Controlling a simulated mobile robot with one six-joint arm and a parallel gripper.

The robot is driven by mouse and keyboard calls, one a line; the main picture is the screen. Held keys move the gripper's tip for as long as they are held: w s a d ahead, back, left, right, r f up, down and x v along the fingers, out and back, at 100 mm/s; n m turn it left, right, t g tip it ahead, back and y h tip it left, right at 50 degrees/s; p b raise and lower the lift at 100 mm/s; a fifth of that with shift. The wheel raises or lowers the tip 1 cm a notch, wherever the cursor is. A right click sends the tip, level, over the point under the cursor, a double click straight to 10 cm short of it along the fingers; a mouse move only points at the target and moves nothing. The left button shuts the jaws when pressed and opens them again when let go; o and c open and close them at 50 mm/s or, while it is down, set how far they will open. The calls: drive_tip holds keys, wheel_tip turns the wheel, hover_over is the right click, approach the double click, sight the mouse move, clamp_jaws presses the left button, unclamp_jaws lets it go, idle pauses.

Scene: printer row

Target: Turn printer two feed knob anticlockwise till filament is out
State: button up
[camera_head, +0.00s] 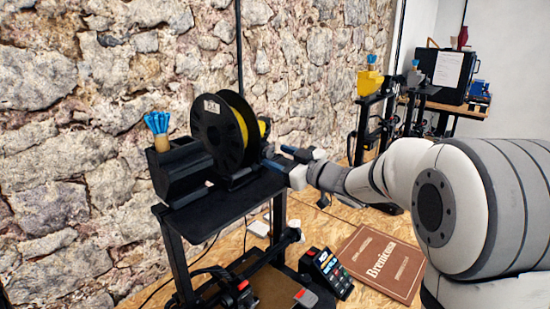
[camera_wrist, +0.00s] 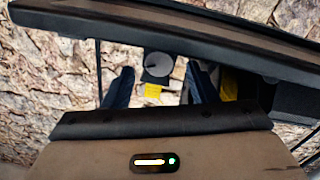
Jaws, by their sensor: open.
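The nearest printer (camera_head: 178,250) has a black top shelf carrying a black spool (camera_head: 218,135) of yellow filament. Left of the spool, a blue lobed knob (camera_head: 158,123) stands on a tan stem above a black box (camera_head: 184,172). I cannot read which printer is number two. My gripper (camera_head: 281,158) is open and empty just right of the spool, its blue fingers pointing toward it, apart from the blue knob. In the wrist view, my gripper (camera_wrist: 160,88) shows two blue fingers. Between them in the picture are a grey disc (camera_wrist: 158,66) on a dark plate and a yellow patch. Filament at the feeder cannot be made out.
A brown box (camera_head: 375,262) and a small control panel (camera_head: 328,272) lie on the wooden bench, right of the printer. Further printers, with a yellow box (camera_head: 369,82) and a grey box (camera_head: 414,78), stand behind. A stone wall (camera_head: 100,70) closes the left.

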drive_tip(key=v, duration=0.5)
drive_tip(key=shift+s+d+b, duration=0.1)
drive_tip(key=shift+s+b, duration=0.05)
drive_tip(key=shift+b, duration=0.25)
drive_tip(key=shift+d, duration=0.1)
drive_tip(key=s+d+f+m+h, duration=0.3)
drive_tip(key=s+d+m+h, duration=0.15)
drive_tip(key=d+h, duration=0.25)
drive_tip(key=s+d+f+m+h, duration=0.2)
drive_tip(key=s+d+m+h, duration=0.1)
drive_tip(key=d+m+h, duration=0.35)
drive_tip(key=s+f+m+g, duration=0.1)
drive_tip(key=s+f+g, duration=0.3)
drive_tip(key=s, duration=0.7)
drive_tip(key=s+f+m+g, duration=0.1)
drive_tip(key=s+f+g, duration=0.3)
drive_tip(key=s, duration=0.7)
wheel_tip(320, 180, down, 3)
drive_tip(key=shift+s+a+r+g, duration=0.1)
drive_tip(key=shift+s+a+g, duration=0.1)
drive_tip(key=shift+a+g, duration=0.15)
